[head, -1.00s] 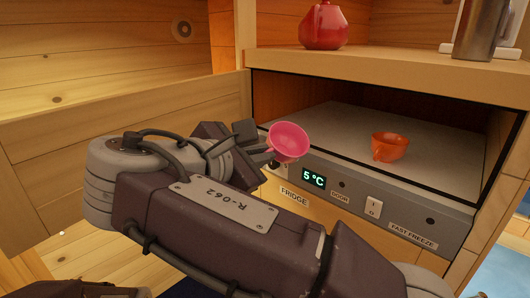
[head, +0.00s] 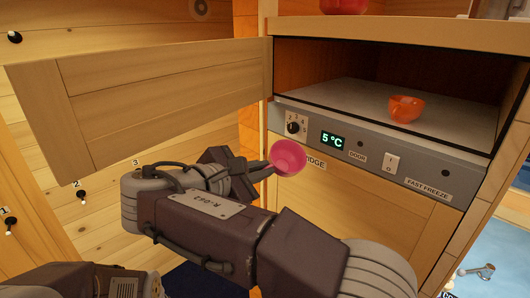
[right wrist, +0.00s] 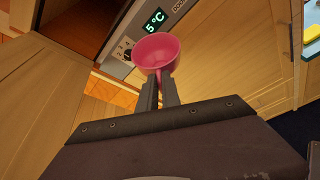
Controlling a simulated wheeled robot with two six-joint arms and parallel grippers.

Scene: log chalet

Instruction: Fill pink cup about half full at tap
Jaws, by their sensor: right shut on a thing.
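The pink cup (head: 288,157) is held in front of the fridge panel. My right gripper (head: 262,171) is shut on it at its near side. In the right wrist view the cup (right wrist: 157,50) sits beyond the two finger tips (right wrist: 161,88), its mouth partly showing; I see no water in it. A small silver fitting that looks like a tap (head: 478,271) stands over a pale blue surface at the lower right, far from the cup. My left gripper is not in view.
An orange cup (head: 405,108) stands on the grey shelf (head: 350,92) of the open compartment. A wooden door (head: 150,100) stands open at the left. The fridge panel (head: 440,176) with knob, display and switch is close behind the pink cup.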

